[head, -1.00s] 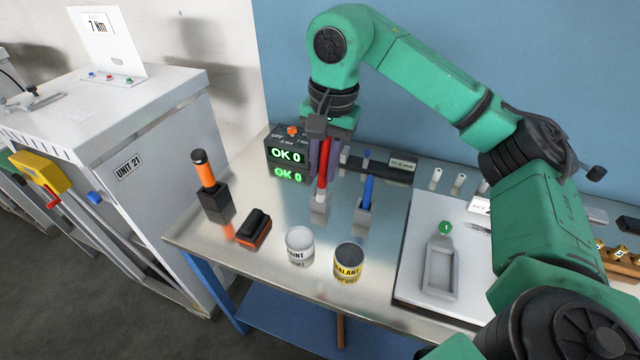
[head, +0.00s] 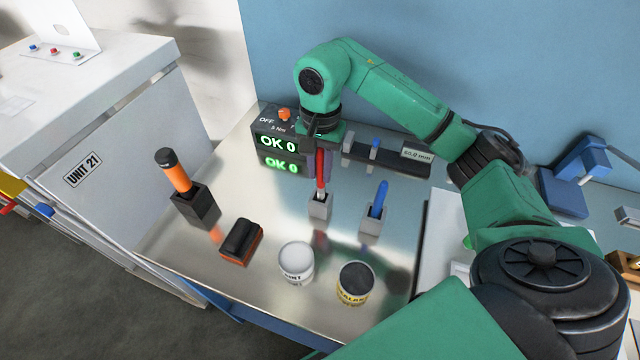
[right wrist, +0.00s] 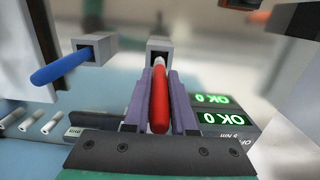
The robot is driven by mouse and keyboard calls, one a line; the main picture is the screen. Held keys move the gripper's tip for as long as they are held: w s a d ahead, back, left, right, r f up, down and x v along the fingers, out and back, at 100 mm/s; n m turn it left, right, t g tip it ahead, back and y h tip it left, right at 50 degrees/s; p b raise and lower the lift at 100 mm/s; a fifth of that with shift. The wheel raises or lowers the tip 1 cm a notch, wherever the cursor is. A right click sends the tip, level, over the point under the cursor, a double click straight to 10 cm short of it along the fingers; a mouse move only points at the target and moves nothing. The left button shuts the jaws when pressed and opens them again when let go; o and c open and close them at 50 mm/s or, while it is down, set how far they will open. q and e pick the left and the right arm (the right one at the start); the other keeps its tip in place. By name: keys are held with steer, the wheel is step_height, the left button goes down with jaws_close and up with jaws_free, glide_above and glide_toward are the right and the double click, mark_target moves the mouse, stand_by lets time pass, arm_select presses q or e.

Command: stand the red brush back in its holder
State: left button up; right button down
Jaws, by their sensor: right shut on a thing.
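The red brush (head: 320,170) stands nearly upright in the head view, its pale lower end at the mouth of a grey holder (head: 319,207). My right gripper (head: 319,172) is shut on the brush handle, its purple fingers on either side. In the right wrist view the red brush (right wrist: 160,95) lies between the two fingers (right wrist: 159,100), and its pale end meets the opening of the grey holder (right wrist: 159,46). How deep the end sits inside is hidden. My left gripper is not in view.
A blue brush (head: 379,198) leans in a similar holder (head: 372,223) to the right. An orange-handled tool (head: 174,172) stands in a dark block at left. A black-and-orange block (head: 240,240), a paint can (head: 296,264) and a sealant can (head: 354,285) stand in front. A display box (head: 278,145) is behind.

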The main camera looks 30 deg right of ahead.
mark_target(320, 184)
steer(key=shift+s+f, duration=0.25)
steer(key=shift+f, duration=0.6)
step_height(320, 184, down, 2)
steer(key=shift+s+a+f+p, duration=0.15)
steer(key=shift+f+p, duration=0.1)
steer(key=shift+p, duration=0.35)
steer(key=shift+f, duration=0.2)
steer(key=c, duration=0.7)
jaws_free()
steer(key=shift+w, duration=0.2)
steer(key=shift+c, duration=0.2)
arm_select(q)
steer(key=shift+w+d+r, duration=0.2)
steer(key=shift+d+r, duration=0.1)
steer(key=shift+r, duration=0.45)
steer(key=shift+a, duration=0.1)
arm_select(e)
steer(key=shift+r, duration=0.1)
steer(key=shift+r+b, duration=0.25)
steer(key=shift+b, duration=0.05)
step_height(320, 184, up, 7)
steer(key=shift+w+b, duration=0.1)
steer(key=shift+b, duration=1.15)
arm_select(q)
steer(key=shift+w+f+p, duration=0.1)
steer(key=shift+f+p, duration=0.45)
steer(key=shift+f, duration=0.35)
arm_select(e)
steer(key=shift+d+r, duration=0.2)
steer(key=shift+r, duration=2.05)
